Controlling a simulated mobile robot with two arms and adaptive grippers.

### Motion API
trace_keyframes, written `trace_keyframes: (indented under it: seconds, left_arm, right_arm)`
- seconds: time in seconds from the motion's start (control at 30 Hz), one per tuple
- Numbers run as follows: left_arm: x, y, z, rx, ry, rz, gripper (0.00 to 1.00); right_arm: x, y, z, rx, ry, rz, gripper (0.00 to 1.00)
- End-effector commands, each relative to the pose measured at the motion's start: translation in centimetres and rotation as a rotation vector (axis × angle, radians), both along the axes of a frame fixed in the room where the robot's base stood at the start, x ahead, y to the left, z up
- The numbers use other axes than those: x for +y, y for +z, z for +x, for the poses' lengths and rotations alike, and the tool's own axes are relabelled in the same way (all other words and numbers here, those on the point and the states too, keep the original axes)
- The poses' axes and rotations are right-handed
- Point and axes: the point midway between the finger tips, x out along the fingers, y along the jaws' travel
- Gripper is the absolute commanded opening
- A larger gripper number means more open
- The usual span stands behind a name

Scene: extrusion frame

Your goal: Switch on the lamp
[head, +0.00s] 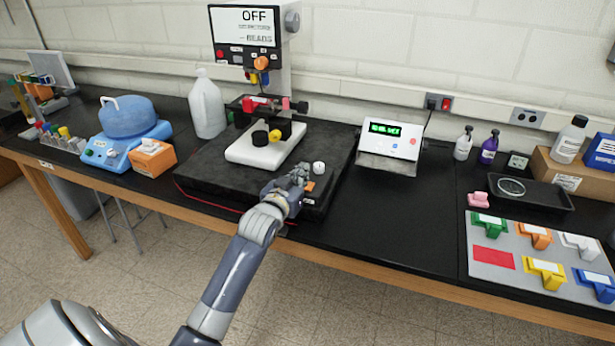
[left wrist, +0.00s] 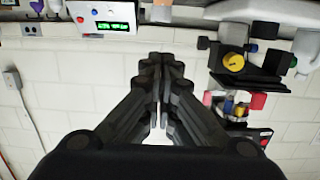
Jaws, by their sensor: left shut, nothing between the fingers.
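The instrument with the black base (head: 215,165) carries a white stage (head: 250,150) and an upright post. Its screen (head: 244,25) reads OFF in large letters; the smaller lines are hard to read. A white knob (head: 318,168) and a small orange button (head: 309,186) sit at the base's front right corner. I cannot tell which of them works the lamp. My left gripper (head: 299,174) is shut and empty, over that corner just left of the knob; contact cannot be told. In the left wrist view its fingers (left wrist: 157,90) are together. My right gripper is not in view.
A meter with a green display (head: 384,140) stands right of the instrument. A blue-topped device (head: 125,120), an orange box (head: 150,157) and a white jug (head: 207,105) stand left. Colored clips lie on a grey board (head: 492,262) at right. The bench between is clear.

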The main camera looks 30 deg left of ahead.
Motion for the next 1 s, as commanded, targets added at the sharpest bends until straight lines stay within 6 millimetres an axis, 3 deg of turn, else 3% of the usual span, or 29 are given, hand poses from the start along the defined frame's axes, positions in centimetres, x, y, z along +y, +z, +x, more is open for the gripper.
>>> trace_keyframes:
  seconds: [0.3,0.6,1.0]
  left_arm:
    - [1.0,-0.8,4.0,0.005,0.0,-0.001,0.0]
    - [1.0,-4.0,4.3,0.002,-0.001,-0.001,0.0]
    - [1.0,-4.5,4.3,0.0,-0.001,0.001,0.0]
  right_arm:
    - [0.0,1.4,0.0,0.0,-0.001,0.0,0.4]
    - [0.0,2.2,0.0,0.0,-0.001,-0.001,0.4]
    - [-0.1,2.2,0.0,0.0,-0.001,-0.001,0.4]
